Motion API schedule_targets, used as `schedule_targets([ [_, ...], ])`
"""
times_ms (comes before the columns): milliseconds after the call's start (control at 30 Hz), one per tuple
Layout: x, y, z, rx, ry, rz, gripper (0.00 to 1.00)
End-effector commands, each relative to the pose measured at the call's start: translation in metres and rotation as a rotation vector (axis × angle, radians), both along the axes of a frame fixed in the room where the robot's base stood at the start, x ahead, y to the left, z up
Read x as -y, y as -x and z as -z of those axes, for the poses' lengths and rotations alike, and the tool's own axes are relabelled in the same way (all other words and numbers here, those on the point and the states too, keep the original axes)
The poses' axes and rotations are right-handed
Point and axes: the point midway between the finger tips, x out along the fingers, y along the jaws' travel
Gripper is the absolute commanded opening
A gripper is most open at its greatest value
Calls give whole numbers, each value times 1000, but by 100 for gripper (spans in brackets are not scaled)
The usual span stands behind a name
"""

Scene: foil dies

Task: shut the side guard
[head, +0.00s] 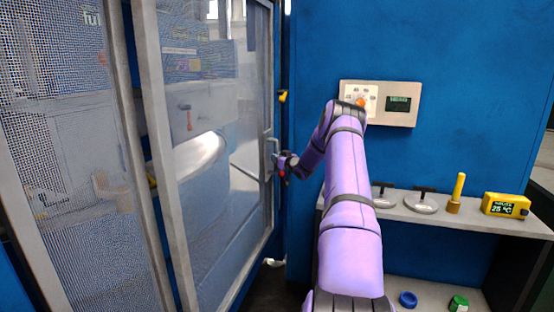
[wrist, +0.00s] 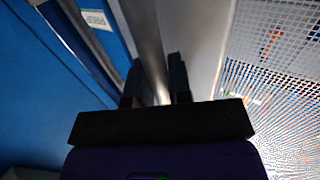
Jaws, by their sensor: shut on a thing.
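The side guard (head: 158,150) is a tall grey-framed door with a clear and mesh panel, left of centre in the head view. It stands at an angle, with a narrow dark strip between its right edge and the blue cabinet. Its upright bar handle (head: 269,150) is on the right edge. My gripper (head: 279,164) is at this handle. In the wrist view my gripper's two dark fingers (wrist: 155,84) are on either side of a grey metal bar (wrist: 146,45), shut on it. The fingertip contact is small and partly hidden in the head view.
A blue cabinet wall (head: 450,50) with a control panel (head: 400,103) stands at right. Below is a grey shelf (head: 400,212) with two dark-handled discs, a yellow tool (head: 457,188) and a yellow temperature display (head: 505,205). Another mesh panel (head: 75,150) stands at far left.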

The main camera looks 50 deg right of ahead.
Motion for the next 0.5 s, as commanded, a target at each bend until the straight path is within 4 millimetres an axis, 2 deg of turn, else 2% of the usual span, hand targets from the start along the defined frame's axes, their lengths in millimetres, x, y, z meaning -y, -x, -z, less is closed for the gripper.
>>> schedule_targets([
  [100, 4, 1, -2, 2, 2, 9, 0],
  [133, 4, 1, -3, 3, 3, 9, 26],
  [200, 4, 1, -2, 2, 2, 8, 42],
  [500, 2, 1, -2, 2, 2, 5, 43],
])
